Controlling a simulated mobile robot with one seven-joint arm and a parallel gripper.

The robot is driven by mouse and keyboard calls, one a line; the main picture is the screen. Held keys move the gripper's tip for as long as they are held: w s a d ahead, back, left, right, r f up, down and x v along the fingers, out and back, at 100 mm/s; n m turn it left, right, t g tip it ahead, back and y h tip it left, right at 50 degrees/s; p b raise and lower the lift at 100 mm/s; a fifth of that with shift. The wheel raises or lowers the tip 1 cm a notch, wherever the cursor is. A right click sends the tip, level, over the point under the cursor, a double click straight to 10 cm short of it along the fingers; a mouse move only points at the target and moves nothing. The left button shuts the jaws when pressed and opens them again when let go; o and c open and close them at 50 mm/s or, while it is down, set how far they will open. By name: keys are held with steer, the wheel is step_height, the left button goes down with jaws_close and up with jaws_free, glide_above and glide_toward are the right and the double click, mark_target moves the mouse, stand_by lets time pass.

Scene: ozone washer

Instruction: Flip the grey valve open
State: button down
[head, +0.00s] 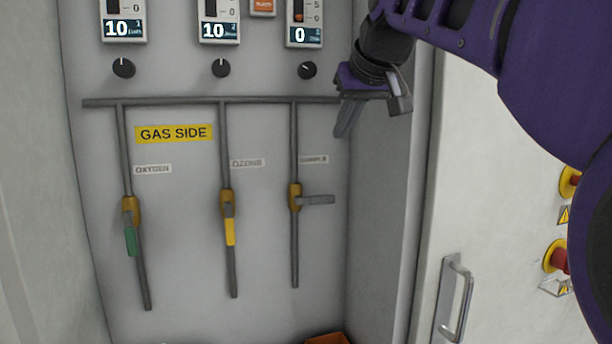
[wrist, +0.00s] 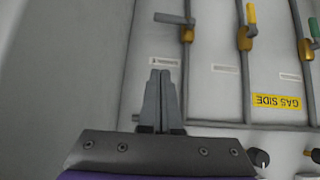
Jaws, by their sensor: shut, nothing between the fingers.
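The grey valve handle (head: 318,200) sticks out sideways to the right from its brass body (head: 295,197) on the rightmost vertical pipe in the head view. Its handle lies across the pipe. In the wrist view, where the panel appears upside down, the grey handle (wrist: 174,19) shows at the top, pointing left. My gripper (head: 345,130) is shut and empty, up and to the right of the valve, near the right end of the horizontal pipe. In the wrist view its fingertips (wrist: 160,75) are together, below the valve and apart from it.
A green-handled valve (head: 131,240) and a yellow-handled valve (head: 230,230) have handles in line with their pipes. Knobs (head: 221,68) and gauges sit above the horizontal pipe (head: 180,101). The cabinet side wall (head: 385,210) and a door handle (head: 457,300) are to the right.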

steer(key=shift+s+a+f+g, duration=0.2)
steer(key=shift+s+f+g, duration=0.1)
steer(key=shift+f, duration=0.15)
steer(key=shift+w, duration=0.1)
glide_above(315, 200)
steer(key=d, duration=0.2)
step_height(315, 200, down, 7)
steer(key=f, duration=0.1)
steer(key=f+b, duration=0.1)
steer(key=f, duration=0.2)
steer(key=shift+s+a, duration=0.15)
steer(key=shift+s, duration=0.15)
